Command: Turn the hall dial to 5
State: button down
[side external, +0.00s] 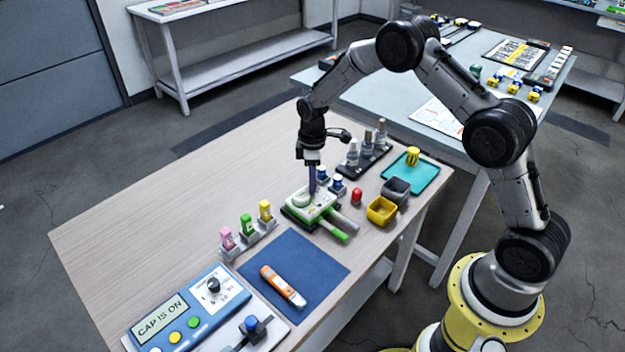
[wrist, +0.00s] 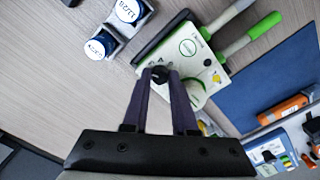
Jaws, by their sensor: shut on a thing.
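A white and green device (side external: 299,213) stands near the middle of the wooden table; it also shows in the wrist view (wrist: 208,72). It has a small dark dial (wrist: 160,71) near one edge, with printed numbers beside it that I cannot read clearly. My gripper (side external: 312,192) points straight down onto this device. In the wrist view its two dark fingers (wrist: 159,78) are closed around the dial, hiding its sides and any pointer. A blue panel (side external: 180,315) with a "CAP IS ON" display has another dark knob (side external: 212,285). I cannot read which dial is labelled hall.
Two blue-capped jars (wrist: 100,45) stand close to the device. Pink, green and yellow pieces (side external: 246,224) stand in holders to its left. A blue mat (side external: 312,258) bears an orange tool (side external: 283,286). Yellow (side external: 382,210) and grey bins (side external: 397,190) stand right. The table's far left is clear.

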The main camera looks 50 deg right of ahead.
jog(key=m, duration=0.5)
jog(key=shift+m, duration=0.3)
jog(key=m, duration=0.5)
jog(key=shift+m, duration=0.3)
jog(key=m, duration=0.5)
jog(key=shift+m, duration=2.5)
jog(key=c, duration=0.7)
grip_release()
jog(key=shift+r, duration=0.1)
